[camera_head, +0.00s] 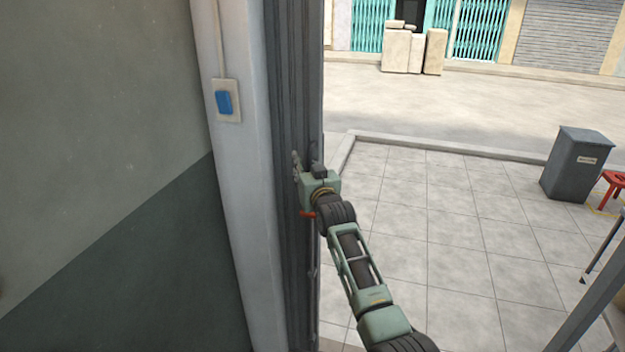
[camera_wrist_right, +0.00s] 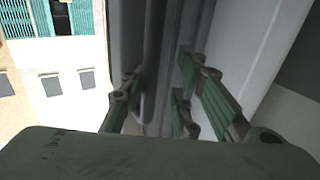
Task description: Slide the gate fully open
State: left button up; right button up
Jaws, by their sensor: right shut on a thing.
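The gate (camera_head: 298,80) is a dark grey bundle of upright metal slats, standing bunched against the pillar at the left side of the opening. My right gripper (camera_head: 299,168) is at the gate's free edge, about midway down the picture. In the right wrist view the gripper's green fingers (camera_wrist_right: 163,90) are on either side of a grey upright of the gate (camera_wrist_right: 153,50), shut on it. The exact contact is partly hidden by the gripper's body. A small red-orange piece shows just below the gripper. My left gripper is not in view.
A white pillar (camera_head: 232,180) with a blue switch (camera_head: 224,102) stands left of the gate. The opening to the right is clear over the tiled floor (camera_head: 430,210). A grey bin (camera_head: 577,165) and a red stool (camera_head: 613,188) stand at the far right.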

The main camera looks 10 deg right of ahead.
jog(key=s, duration=1.1)
jog(key=shift+s, duration=0.35)
jog(key=shift+d, duration=0.15)
